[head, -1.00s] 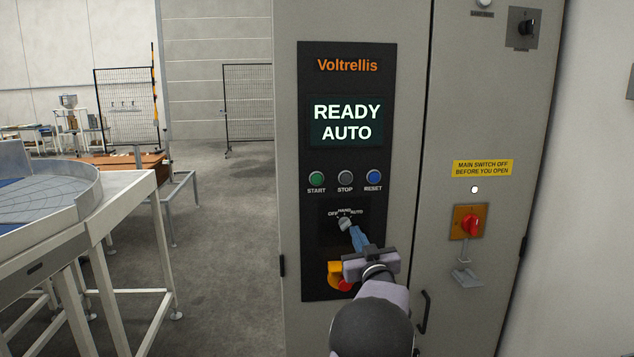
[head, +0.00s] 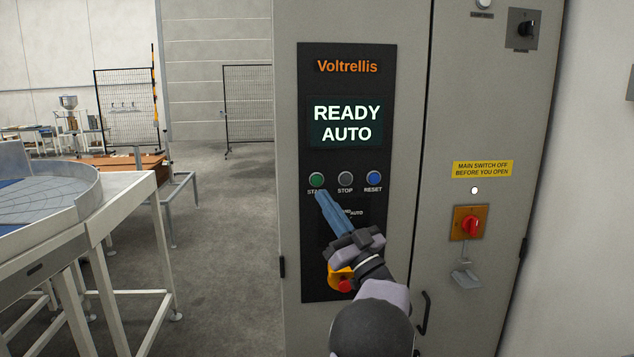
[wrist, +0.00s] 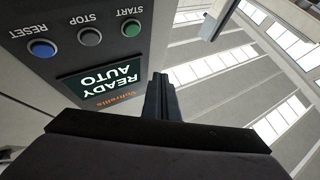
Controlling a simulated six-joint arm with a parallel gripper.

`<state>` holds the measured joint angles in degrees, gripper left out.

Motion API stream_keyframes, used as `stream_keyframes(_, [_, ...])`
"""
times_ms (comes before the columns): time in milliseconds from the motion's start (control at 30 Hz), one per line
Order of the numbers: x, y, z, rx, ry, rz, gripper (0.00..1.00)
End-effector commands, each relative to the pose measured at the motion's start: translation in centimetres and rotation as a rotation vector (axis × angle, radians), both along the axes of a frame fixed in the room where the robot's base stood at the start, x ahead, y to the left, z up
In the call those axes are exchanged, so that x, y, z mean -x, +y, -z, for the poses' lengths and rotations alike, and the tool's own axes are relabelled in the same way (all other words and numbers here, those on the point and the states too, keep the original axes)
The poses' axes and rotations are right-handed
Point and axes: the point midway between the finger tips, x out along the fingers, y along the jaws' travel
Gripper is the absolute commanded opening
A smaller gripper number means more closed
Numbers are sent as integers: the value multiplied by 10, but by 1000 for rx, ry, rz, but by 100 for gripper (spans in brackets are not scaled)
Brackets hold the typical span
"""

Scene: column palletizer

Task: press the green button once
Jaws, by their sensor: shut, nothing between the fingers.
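The green START button (head: 317,179) is the leftmost of three buttons in a row below the screen, on the black panel (head: 388,270). In the wrist view the green button (wrist: 132,28) shows upside down at upper middle. My gripper (head: 322,196) is shut and empty, with its blue fingers pointing up and left. In the head view its tips appear just below the green button, over part of the START label. In the wrist view the shut fingers (wrist: 159,82) stand apart from the button in the picture. I cannot tell how far the tips are from the panel.
The grey STOP button (head: 345,178) and blue RESET button (head: 374,177) sit to the right of the green one. The screen (head: 346,122) reads READY AUTO. A red emergency button (head: 344,286) is partly hidden by my gripper. The red main switch (head: 470,225) is further right.

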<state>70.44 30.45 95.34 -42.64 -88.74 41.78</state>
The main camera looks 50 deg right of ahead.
Motion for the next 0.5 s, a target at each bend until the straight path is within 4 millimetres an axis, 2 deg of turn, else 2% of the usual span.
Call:
stream_keyframes(267, [-3,-3,-1,0,1,1,0])
stream_keyframes(500, [-16,-16,-2,-1,2,1,0])
